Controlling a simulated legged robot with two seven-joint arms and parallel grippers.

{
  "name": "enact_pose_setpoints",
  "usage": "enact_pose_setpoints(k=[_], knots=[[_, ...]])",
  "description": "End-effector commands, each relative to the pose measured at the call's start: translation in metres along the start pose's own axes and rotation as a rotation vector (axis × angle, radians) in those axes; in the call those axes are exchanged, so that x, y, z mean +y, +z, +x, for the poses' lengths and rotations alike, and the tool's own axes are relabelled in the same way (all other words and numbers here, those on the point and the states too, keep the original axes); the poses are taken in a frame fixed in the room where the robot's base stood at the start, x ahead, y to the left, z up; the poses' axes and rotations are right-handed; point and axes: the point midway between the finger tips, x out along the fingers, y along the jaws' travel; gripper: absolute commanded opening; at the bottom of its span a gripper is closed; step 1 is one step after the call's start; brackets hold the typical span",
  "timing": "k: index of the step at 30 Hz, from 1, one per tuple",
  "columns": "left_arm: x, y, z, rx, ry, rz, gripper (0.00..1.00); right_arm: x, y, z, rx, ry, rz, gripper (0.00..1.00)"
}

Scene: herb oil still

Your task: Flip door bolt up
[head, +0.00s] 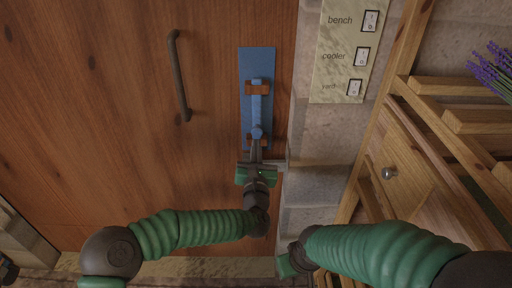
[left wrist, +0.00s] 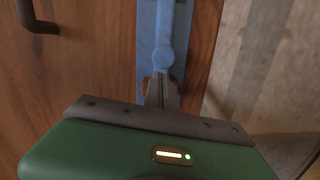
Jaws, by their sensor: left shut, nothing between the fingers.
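The blue door bolt (head: 257,105) runs upright along a blue backing plate (head: 245,75) near the right edge of the wooden door. Brown brackets (head: 257,87) hold it, and a round knob (left wrist: 163,57) sits at its lower part. My left gripper (head: 256,152) is shut and empty at the lower end of the bolt. In the left wrist view its fingertips (left wrist: 159,84) are just below the knob and overlap the bolt's line. I cannot tell whether they touch it. My right arm shows at the lower right, but its fingers are out of sight.
The wooden door (head: 110,110) has a dark handle (head: 178,75) left of the bolt. A stone switch panel (head: 340,50) with labelled switches is at the upper right. A wooden cabinet (head: 410,160) and shelf with lavender (head: 492,70) stand on the right. The door front left of the bolt is clear.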

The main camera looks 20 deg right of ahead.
Motion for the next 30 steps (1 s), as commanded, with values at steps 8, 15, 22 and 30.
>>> enact_pose_setpoints(k=[8, 15, 22, 30], knots=[[0.0, 0.001, 0.0, 0.002, 0.0, 0.0, 0.0, 0.0, 0.0, 0.0, 0.0, 0.0, 0.0, 0.36], [0.004, 0.019, 0.003, 0.001, 0.002, -0.001, 0.0, 0.0, -0.001, -0.006, 0.0, 0.0, 0.0, 0.36], [0.011, 0.064, 0.007, -0.002, 0.002, 0.0, 0.0, 0.0, -0.004, -0.016, 0.0, 0.0, 0.0, 0.36], [0.011, 0.068, 0.007, -0.002, 0.001, 0.0, 0.0, 0.0, -0.004, -0.015, 0.0, 0.0, 0.0, 0.36]])
